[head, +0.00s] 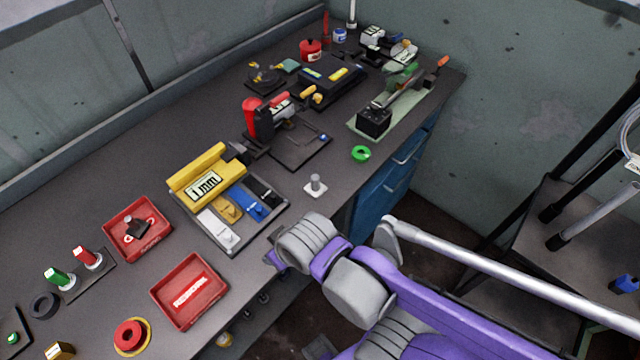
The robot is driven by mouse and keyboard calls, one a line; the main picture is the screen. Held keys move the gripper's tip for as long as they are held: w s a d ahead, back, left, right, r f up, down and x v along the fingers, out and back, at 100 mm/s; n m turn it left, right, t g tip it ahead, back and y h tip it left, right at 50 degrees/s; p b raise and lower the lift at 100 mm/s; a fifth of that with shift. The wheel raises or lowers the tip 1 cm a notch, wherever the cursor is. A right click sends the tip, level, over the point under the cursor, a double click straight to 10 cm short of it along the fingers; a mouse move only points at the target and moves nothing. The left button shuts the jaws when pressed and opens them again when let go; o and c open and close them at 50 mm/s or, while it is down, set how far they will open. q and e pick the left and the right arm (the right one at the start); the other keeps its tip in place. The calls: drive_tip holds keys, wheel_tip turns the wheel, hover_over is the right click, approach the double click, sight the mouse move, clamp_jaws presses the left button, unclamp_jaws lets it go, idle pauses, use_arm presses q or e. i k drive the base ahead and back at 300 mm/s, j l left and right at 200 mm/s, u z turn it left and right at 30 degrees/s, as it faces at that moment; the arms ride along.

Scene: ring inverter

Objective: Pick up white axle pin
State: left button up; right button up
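A small pale pin (316,182) stands upright on a white square base near the front edge of the dark workbench (350,195); it looks like the white axle pin. My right arm, purple and grey, comes in from the lower right. My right gripper (274,252) is at the bench's front edge, below and left of the pin and apart from it. Its fingers are mostly hidden behind the wrist, so its opening does not show. My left gripper is not in view.
A tray with white, yellow, blue and black pieces (220,232) and a yellow "1mm" block (205,185) is left of the pin. A green ring (361,153) lies behind right. Red trays (137,228) (189,291) stand at left. Bench around the pin is clear.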

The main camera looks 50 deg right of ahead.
sight(315, 189)
drive_tip(key=l+z, duration=0.95)
drive_tip(key=k+l+u, duration=0.1)
drive_tip(key=l+u, duration=0.35)
drive_tip(key=l, duration=0.65)
